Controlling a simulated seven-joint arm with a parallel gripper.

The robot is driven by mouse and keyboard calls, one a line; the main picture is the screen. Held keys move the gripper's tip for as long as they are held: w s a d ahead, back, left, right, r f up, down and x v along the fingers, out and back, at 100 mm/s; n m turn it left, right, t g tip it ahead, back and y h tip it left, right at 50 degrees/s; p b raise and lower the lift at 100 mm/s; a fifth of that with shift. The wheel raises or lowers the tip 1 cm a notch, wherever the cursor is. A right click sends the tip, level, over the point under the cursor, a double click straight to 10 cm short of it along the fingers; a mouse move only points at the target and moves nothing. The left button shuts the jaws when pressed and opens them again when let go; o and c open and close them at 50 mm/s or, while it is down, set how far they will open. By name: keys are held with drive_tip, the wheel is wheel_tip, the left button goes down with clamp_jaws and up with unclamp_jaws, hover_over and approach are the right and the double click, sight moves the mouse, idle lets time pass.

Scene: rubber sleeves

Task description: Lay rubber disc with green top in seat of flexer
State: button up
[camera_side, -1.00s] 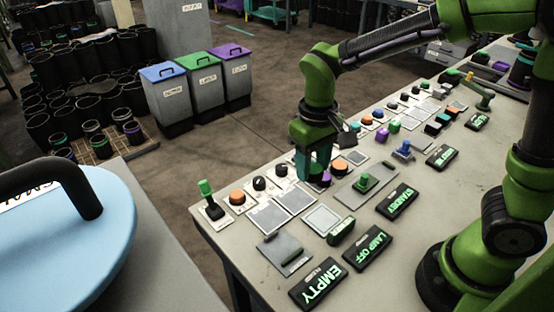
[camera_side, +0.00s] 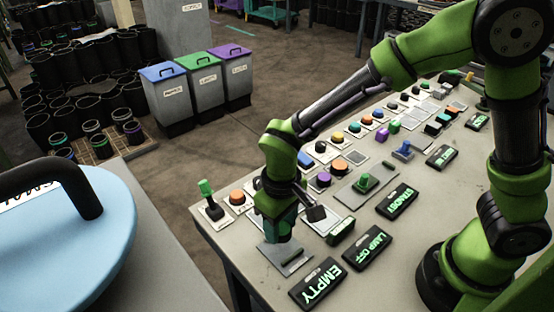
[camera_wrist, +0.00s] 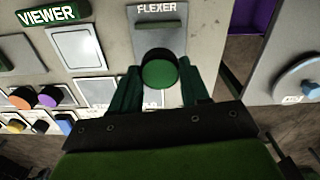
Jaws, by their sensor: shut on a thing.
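A rubber disc with a green top (camera_wrist: 160,72) and dark sides sits between the fingers of my gripper (camera_wrist: 159,84) in the wrist view. My gripper is shut on it. The flexer (camera_wrist: 147,20), a grey plate with a green bar and a FLEXER label, lies beneath the disc. The disc and fingers cover the plate's middle, so its seat is hidden. In the side view my gripper (camera_side: 278,232) points down over the flexer plate (camera_side: 272,253) at the bench's near left end. The disc cannot be made out there, nor whether it touches the plate.
A display reading EMPTY (camera_side: 320,284) lies beside the flexer, with a LAMP OFF display (camera_side: 367,247) behind it. A green-topped lever (camera_side: 210,200) stands at the bench's left edge. Buttons and a pale screen (camera_wrist: 77,48) lie close by. Lidded bins stand beyond the bench.

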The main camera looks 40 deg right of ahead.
sight(281, 237)
drive_tip(key=shift+f, duration=2.2)
drive_tip(key=o, duration=1)
drive_tip(key=shift+f, duration=0.15)
drive_tip(key=shift+o, duration=0.2)
wheel_tip(281, 237, up, 11)
drive_tip(key=shift+f, duration=0.1)
drive_tip(key=shift+d+r, duration=0.15)
drive_tip(key=shift+r, duration=0.65)
drive_tip(key=s+d+r+m+t, duration=0.1)
drive_tip(key=s+d+r+t, duration=0.1)
drive_tip(key=d, duration=0.3)
drive_tip(key=s+d+r+m+t+y, duration=0.1)
drive_tip(key=s+d+r+m+t, duration=0.1)
drive_tip(key=d+r, duration=0.3)
drive_tip(key=s+d+r+m+t+y, duration=0.1)
drive_tip(key=s+d+r+m+t, duration=0.1)
drive_tip(key=d, duration=0.4)
wheel_tip(281, 237, up, 2)
drive_tip(key=shift+s+d+t, duration=0.3)
drive_tip(key=shift+s+t, duration=0.3)
drive_tip(key=shift+s, duration=0.3)
